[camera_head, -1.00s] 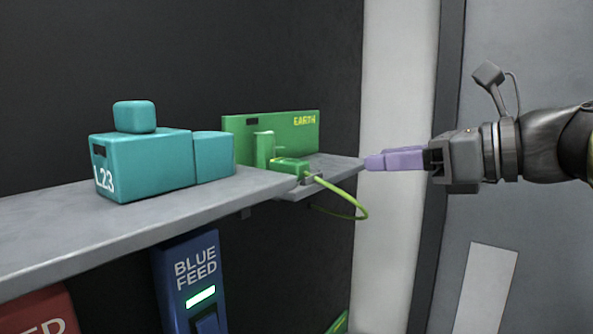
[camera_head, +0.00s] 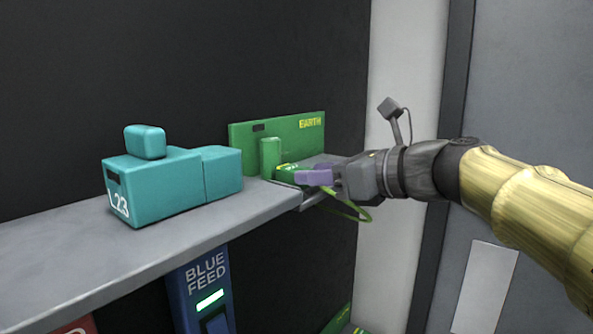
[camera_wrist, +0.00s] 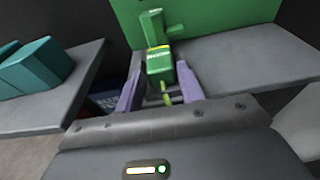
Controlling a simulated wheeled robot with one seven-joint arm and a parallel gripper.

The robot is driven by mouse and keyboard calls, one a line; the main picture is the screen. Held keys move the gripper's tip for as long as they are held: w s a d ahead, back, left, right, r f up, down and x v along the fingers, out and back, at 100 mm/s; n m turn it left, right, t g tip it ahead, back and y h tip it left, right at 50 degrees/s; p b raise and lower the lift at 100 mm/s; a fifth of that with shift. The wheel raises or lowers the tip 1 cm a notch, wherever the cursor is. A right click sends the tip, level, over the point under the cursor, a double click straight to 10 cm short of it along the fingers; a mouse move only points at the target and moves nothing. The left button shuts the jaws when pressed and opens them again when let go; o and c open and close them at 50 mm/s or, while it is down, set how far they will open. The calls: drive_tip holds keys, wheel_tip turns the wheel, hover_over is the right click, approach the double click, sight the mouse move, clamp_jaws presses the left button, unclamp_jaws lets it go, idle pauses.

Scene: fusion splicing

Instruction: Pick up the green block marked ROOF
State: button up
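A small green block (camera_wrist: 160,62) with a yellow-and-white label strip sits on the grey shelf in front of the EARTH panel; I cannot read ROOF on it. A green cable runs from its near end. In the head view the block (camera_head: 288,170) is partly hidden by my gripper's purple fingers. My gripper (camera_head: 315,177) is at the block's near end. In the wrist view my gripper (camera_wrist: 160,82) is open, with one finger on each side of the block. The left finger looks apart from it; the right is close, and contact is unclear.
The green EARTH panel (camera_head: 290,132) and a green upright post (camera_head: 270,158) stand just behind the block. A teal L23 unit (camera_head: 155,195) sits left on the grey shelf (camera_head: 60,260). A BLUE FEED box (camera_head: 205,275) is below.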

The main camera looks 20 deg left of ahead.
sight(295, 167)
drive_tip(key=shift+w+a+r+p, duration=0.1)
drive_tip(key=shift+a+r+p, duration=0.05)
drive_tip(key=shift+a+p, duration=0.3)
drive_tip(key=p+x, duration=0.2)
drive_tip(key=x, duration=0.2)
drive_tip(key=shift+w+r, duration=0.1)
drive_tip(key=shift+r, duration=0.05)
drive_tip(key=shift+w+a, duration=0.1)
drive_tip(key=shift+a, duration=0.1)
drive_tip(key=shift+d, duration=0.1)
drive_tip(key=shift+c, duration=0.2)
drive_tip(key=c, duration=0.6)
